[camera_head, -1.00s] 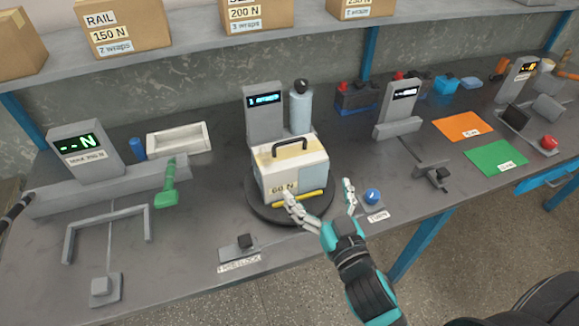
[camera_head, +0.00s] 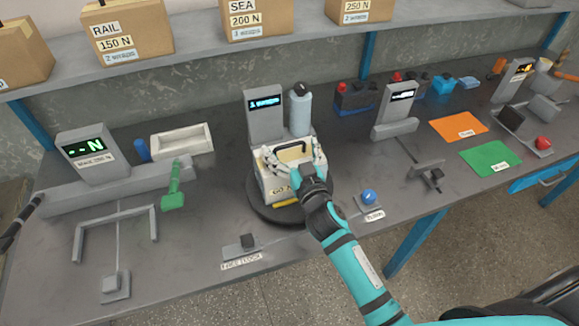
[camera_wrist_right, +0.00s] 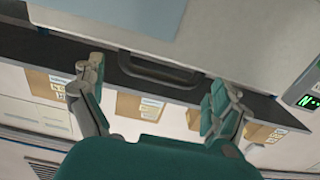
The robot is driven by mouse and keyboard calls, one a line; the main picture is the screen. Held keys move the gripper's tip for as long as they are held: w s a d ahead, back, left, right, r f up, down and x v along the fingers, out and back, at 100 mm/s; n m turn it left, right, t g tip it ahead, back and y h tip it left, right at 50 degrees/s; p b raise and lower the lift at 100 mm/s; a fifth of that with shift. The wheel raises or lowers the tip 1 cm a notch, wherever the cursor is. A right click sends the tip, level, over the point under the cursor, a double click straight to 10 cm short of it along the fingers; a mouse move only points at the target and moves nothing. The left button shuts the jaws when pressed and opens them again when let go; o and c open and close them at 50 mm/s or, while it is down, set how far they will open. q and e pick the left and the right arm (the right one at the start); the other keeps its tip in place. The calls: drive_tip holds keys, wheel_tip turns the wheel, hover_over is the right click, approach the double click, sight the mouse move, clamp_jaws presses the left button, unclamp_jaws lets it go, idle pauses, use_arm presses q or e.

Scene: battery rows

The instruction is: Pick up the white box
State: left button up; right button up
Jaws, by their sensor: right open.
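The white box (camera_head: 266,181), with a dark carry handle (camera_head: 293,150) on top and a "60 N" label on its front, stands on a round black turntable (camera_head: 263,212). My right gripper (camera_head: 292,160) is open at the near upper side of the box, its fingers spread on both sides of the handle in the picture. It hides part of the front and label. In the right wrist view the box (camera_wrist_right: 235,35) fills the top, and the handle (camera_wrist_right: 160,72) shows between the open fingers (camera_wrist_right: 155,78). I cannot tell whether they touch the box. My left gripper is not in view.
A display post (camera_head: 263,117) and a grey-blue bottle (camera_head: 300,112) stand close behind the box. A shelf with cartons (camera_head: 129,36) runs above the bench.

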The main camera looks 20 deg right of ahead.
drive_tip(key=shift+w, duration=0.8)
drive_tip(key=shift+s, duration=0.1)
drive_tip(key=shift+c, duration=0.5)
drive_tip(key=c, duration=1.4)
drive_tip(key=shift+r, duration=0.25)
